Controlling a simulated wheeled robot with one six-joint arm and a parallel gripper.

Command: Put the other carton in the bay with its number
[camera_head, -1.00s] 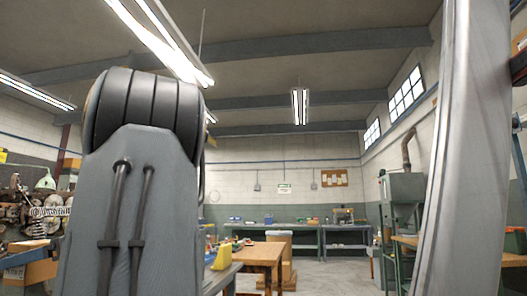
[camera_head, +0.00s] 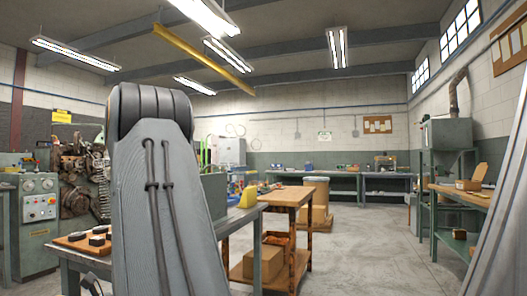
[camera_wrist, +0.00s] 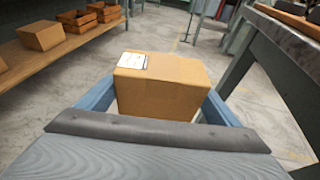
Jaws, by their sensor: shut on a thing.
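A brown cardboard carton (camera_wrist: 165,88) with a white label on its top left corner is held in my gripper (camera_wrist: 158,98), between two blue fingers, in the wrist view. The carton is off the floor. No number can be read on it, and its underside and near lower part are hidden. In the head view my grey arm blocks the middle left, and my gripper and the held carton do not show. No numbered bay can be made out.
In the wrist view a wooden shelf (camera_wrist: 70,50) at the upper left bears another carton (camera_wrist: 42,35) and small open boxes (camera_wrist: 76,20). A dark bench stands at right. In the head view a wooden table (camera_head: 293,196) has a carton (camera_head: 272,261) on its lower shelf. Floor right of it is clear.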

